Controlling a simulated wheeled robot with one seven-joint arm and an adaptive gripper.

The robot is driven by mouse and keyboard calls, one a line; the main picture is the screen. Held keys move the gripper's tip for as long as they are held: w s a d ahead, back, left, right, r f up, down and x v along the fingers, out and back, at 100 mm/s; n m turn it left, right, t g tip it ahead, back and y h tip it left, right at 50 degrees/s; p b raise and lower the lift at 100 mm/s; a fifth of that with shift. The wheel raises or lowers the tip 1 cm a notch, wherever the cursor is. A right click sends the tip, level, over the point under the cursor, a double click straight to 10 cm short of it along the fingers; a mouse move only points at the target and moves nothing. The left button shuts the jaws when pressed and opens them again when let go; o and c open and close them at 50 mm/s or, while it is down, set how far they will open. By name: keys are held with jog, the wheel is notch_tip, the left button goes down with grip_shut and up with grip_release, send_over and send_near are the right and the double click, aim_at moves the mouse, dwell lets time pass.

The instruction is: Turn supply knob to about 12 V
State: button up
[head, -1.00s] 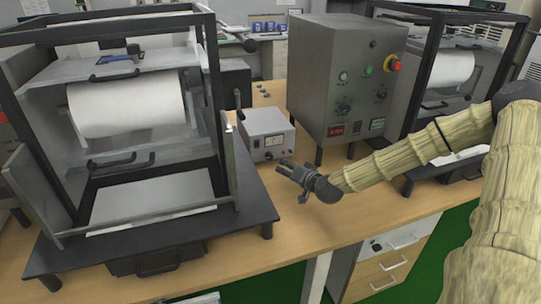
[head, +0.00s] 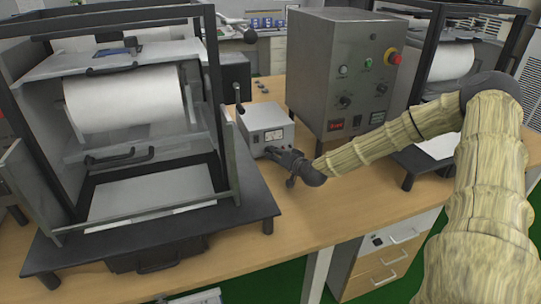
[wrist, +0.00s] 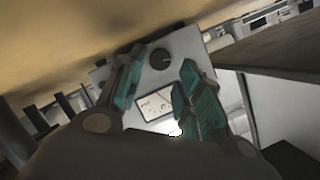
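The supply is a small light-grey box with a meter on its front; it stands on the wooden bench in the head view (head: 262,117). In the wrist view its front panel shows a round dark knob (wrist: 160,58) and a white meter (wrist: 155,104). My gripper (head: 271,153) is in front of the lower front of the supply and hides the knob in the head view. In the wrist view my gripper (wrist: 160,70) has its two teal-padded fingers apart, with the knob between and just beyond the tips. I cannot tell if either finger touches it.
A printer-like machine with a white paper roll (head: 125,100) in a black frame stands close on the left. A tall grey control box (head: 340,70) with an emergency stop button stands to the right. The bench (head: 310,215) is clear in front of the supply.

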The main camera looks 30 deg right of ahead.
aim_at(272, 163)
jog(key=shift+x, duration=2.1)
jog(key=shift+f, duration=0.1)
